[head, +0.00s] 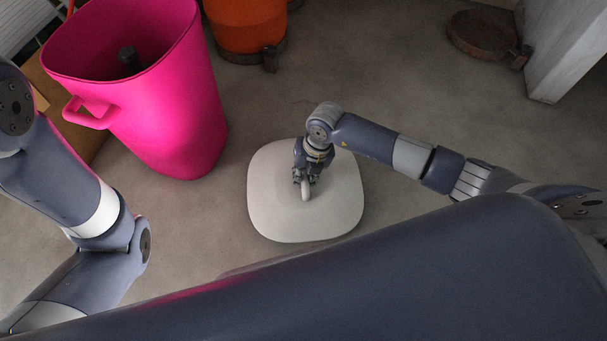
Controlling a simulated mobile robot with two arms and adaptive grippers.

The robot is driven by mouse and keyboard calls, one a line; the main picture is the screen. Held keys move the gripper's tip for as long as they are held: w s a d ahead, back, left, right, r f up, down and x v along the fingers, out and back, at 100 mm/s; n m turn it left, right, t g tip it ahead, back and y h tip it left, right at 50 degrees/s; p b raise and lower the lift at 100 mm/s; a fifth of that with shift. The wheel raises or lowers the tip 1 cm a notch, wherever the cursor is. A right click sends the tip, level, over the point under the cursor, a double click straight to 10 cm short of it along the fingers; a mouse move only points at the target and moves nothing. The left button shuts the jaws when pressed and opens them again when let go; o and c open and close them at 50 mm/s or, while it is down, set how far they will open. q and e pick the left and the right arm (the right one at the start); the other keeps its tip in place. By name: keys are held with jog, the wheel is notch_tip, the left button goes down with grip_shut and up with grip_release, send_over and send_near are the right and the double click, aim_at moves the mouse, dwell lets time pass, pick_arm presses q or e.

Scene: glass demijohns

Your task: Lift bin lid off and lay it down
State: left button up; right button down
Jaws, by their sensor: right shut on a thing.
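The bin lid (267,213) is a pale, rounded-square plate with a small upright handle (306,193) at its middle. It is at the centre of the head view, low down over the floor; I cannot tell whether it touches the floor. My right gripper (305,184) is above it, shut on the handle. The pink bin (168,113) stands upright to the left with its top open and a side handle facing me. A dark object (129,58) shows inside its mouth. My left arm comes in at the left, but its gripper is out of view.
An orange pot (247,22) stands on a dark base behind the bin, with a small dark post (270,59) beside it. A round brown tray (482,35) lies at the back right near a pale block (568,50). The floor between is clear.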

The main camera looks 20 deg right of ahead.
jog(key=shift+d+b+x, duration=0.2)
jog(key=shift+b+x, duration=0.3)
jog(key=shift+x, duration=0.5)
jog(key=c, duration=1.4)
grip_release()
jog(key=shift+c, duration=0.2)
jog(key=shift+s, duration=0.1)
jog(key=v, duration=1.2)
jog(key=shift+a, duration=0.15)
